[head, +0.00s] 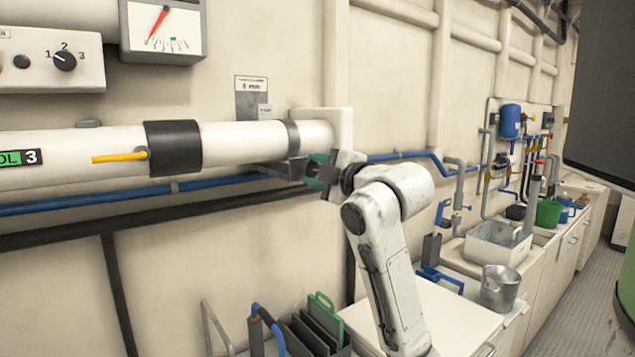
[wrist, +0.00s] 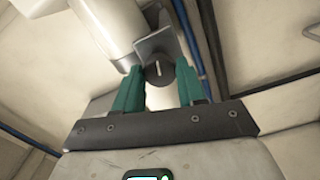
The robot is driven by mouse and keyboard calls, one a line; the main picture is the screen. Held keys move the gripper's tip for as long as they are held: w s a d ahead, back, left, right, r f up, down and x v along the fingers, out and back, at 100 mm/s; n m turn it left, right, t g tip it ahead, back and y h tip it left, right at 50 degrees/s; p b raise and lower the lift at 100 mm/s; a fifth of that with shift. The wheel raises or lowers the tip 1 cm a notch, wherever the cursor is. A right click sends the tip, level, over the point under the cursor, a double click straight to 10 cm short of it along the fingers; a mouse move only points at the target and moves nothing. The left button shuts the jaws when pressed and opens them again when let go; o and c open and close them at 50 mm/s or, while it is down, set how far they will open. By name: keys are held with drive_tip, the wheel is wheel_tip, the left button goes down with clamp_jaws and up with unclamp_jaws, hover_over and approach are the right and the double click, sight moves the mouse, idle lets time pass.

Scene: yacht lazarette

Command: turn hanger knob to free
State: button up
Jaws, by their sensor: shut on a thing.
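The hanger knob (wrist: 158,74) is dark and round with a pale mark line, seen in the wrist view under a grey bracket (wrist: 155,44) beside the white pipe. The mark runs nearly up and down in that view. My gripper (wrist: 160,67) has teal fingers, one on each side of the knob, and is shut on it. In the head view my gripper (head: 318,172) is at the right end of the white pipe (head: 235,142), below a grey clamp band (head: 292,138). The knob cannot be made out clearly there. No readable position labels show around it.
A blue pipe (head: 405,156) and a dark pipe (head: 150,217) run along the wall behind. A selector box (head: 50,60) and a dial gauge (head: 163,32) are at upper left. A counter (head: 430,308) with a metal bucket (head: 499,288) lies below right.

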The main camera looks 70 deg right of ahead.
drive_tip(key=n+b, duration=0.1)
drive_tip(key=n, duration=0.1)
drive_tip(key=n+b, duration=0.1)
drive_tip(key=n, duration=0.1)
drive_tip(key=n+b, duration=0.1)
drive_tip(key=shift+f+n+b, duration=0.25)
drive_tip(key=shift+n+b, duration=0.1)
drive_tip(key=shift+n, duration=0.05)
drive_tip(key=n+b, duration=0.3)
drive_tip(key=n, duration=0.2)
drive_tip(key=shift+b, duration=0.4)
drive_tip(key=n+b, duration=0.3)
drive_tip(key=n, duration=0.2)
drive_tip(key=shift+n, duration=0.4)
drive_tip(key=shift+n+b, duration=1.1)
drive_tip(key=shift+n, duration=1.1)
drive_tip(key=o, duration=1.1)
drive_tip(key=shift+r, duration=0.2)
drive_tip(key=shift+c, duration=0.2)
drive_tip(key=v, duration=1)
drive_tip(key=shift+s+a, duration=0.2)
drive_tip(key=shift+s, duration=0.15)
